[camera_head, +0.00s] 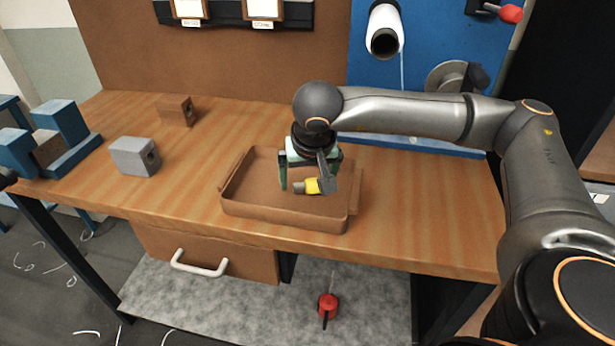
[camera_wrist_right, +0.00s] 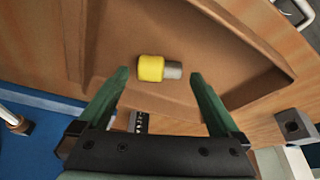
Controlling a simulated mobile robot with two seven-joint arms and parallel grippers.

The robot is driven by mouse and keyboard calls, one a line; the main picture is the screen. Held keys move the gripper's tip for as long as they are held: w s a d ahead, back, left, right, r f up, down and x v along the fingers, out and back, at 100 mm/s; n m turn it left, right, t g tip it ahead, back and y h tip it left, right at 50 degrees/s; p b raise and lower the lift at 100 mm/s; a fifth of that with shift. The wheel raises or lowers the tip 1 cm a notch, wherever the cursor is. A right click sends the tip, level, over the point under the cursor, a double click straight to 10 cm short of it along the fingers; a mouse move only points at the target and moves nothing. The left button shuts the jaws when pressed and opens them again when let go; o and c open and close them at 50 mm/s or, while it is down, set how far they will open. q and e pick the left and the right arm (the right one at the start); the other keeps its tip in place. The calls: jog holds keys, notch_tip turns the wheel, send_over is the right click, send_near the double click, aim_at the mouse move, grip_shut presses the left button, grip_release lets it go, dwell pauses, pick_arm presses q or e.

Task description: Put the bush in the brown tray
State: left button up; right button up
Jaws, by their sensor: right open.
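The bush (camera_head: 312,186), a short yellow cylinder with a narrower grey end, is inside the outline of the brown tray (camera_head: 285,213) in the head view. In the right wrist view the bush (camera_wrist_right: 152,68) lies on its side over the brown tray floor (camera_wrist_right: 190,35), just beyond the fingertips. I cannot tell whether it rests fully on the floor. My right gripper (camera_head: 308,183) points down into the tray with its green fingers spread wide. In the wrist view the right gripper (camera_wrist_right: 159,77) shows a gap on both sides of the bush. My left gripper is not in view.
A grey block (camera_head: 134,156) and a brown block (camera_head: 175,111), each with a hole, stand left of the tray. A blue fixture (camera_head: 75,154) is at the table's left end. A white roll (camera_head: 385,25) hangs on the blue panel behind. Table right of the tray is clear.

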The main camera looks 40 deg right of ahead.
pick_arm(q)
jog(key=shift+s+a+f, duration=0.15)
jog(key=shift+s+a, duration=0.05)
pick_arm(e)
jog(key=v, duration=1.1)
jog(key=shift+s+r, duration=0.2)
jog(key=shift+r, duration=0.15)
jog(key=shift+a, duration=0.1)
jog(key=shift+c, duration=0.3)
